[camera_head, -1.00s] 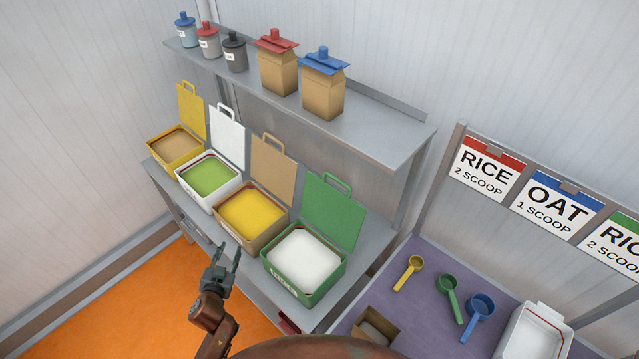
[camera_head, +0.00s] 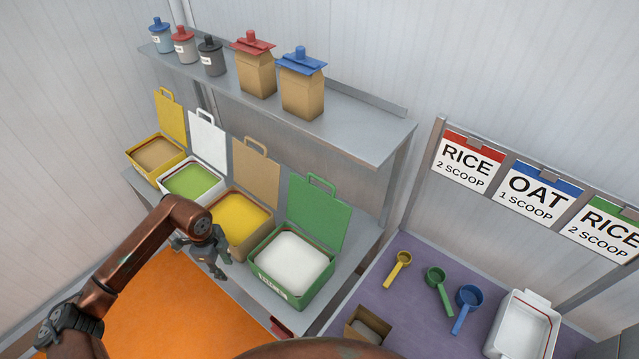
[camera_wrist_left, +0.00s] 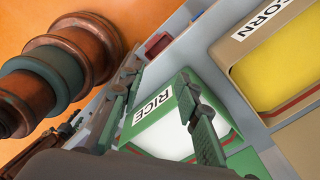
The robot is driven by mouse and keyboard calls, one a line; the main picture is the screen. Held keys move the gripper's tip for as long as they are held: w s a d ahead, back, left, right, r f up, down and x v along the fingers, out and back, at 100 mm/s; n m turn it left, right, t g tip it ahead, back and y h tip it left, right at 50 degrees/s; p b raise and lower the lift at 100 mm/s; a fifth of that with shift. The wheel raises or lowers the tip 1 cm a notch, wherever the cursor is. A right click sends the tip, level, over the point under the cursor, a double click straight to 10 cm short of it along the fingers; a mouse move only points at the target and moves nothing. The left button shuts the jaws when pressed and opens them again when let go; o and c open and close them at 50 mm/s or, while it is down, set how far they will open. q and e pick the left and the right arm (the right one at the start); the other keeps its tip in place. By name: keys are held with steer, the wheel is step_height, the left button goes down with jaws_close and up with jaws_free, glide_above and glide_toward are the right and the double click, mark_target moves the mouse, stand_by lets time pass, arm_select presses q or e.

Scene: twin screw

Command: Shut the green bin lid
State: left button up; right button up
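The green bin (camera_head: 312,293) stands on the grey shelf, filled with white contents. Its green lid (camera_head: 318,212) stands open and upright behind it, with a loop handle on top. My left gripper (camera_head: 222,268) is left of the green bin, in front of the tan bin, apart from the lid. Its two fingers (camera_wrist_left: 158,68) are spread and hold nothing. My right gripper is not in view.
The tan bin (camera_head: 240,252) of yellow contents, white bin (camera_head: 165,197) and yellow bin (camera_head: 133,160) stand in a row to the left, lids open. An upper shelf (camera_head: 345,142) with jars and bags overhangs behind. A purple table (camera_head: 415,325) with scoops is at right.

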arm_select(q)
steer(key=shift+a+r+y, duration=0.15)
steer(key=shift+a+y, duration=0.25)
steer(key=shift+a, duration=0.55)
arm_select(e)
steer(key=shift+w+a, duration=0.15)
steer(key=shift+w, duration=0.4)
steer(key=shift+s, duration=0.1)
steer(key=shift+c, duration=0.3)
